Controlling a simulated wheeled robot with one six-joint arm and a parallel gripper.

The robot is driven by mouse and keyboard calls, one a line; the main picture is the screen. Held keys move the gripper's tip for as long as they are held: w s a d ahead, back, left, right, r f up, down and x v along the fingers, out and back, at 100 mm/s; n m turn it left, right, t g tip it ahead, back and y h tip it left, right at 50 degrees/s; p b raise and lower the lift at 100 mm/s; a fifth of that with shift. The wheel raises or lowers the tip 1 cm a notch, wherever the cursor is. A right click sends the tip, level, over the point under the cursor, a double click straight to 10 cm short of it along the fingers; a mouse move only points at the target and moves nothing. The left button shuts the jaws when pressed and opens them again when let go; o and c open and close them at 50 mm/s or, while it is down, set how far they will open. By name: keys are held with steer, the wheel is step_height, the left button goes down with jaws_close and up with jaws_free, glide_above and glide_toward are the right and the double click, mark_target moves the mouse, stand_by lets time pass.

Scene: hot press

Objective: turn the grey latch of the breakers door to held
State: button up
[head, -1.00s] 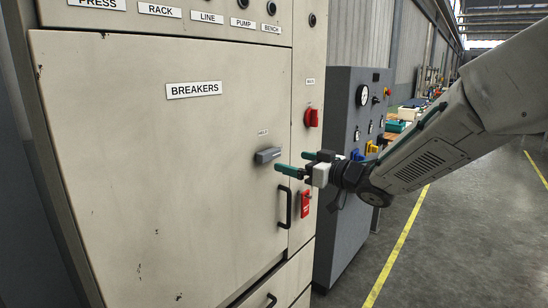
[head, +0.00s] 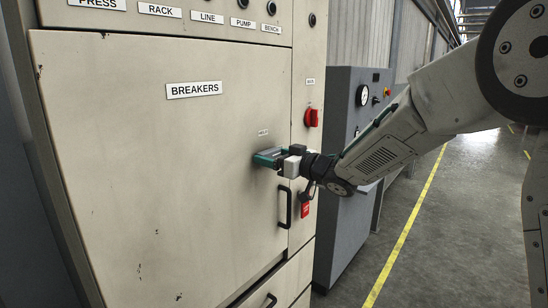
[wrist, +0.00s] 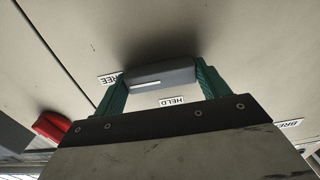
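The grey latch (wrist: 165,72) sits on the beige breakers door (head: 150,160), between the two green fingers of my gripper (wrist: 160,88). One finger stands at each end of the latch in the wrist view. I cannot tell whether they touch it. The white line on the latch lies on the side of the FREE label (wrist: 109,78). The HELD label (wrist: 172,101) is just beside the latch, upside down in this view. In the head view my gripper (head: 275,156) is at the latch and hides most of it.
A black door handle (head: 285,207) is just below my gripper. A red rotary switch (head: 311,117) and a red tag (head: 305,208) are on the right-hand strip. A grey control cabinet (head: 345,130) stands to the right, behind my arm. The floor on the right is clear.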

steer(key=c, duration=0.4)
steer(key=n, duration=0.4)
steer(key=shift+r+n, duration=0.1)
steer(key=shift+n, duration=0.2)
steer(key=n, duration=0.3)
steer(key=shift+n, duration=0.3)
steer(key=n, duration=0.5)
steer(key=shift+s+a+r, duration=0.1)
steer(key=shift+s+n, duration=0.1)
steer(key=shift+n, duration=2.3)
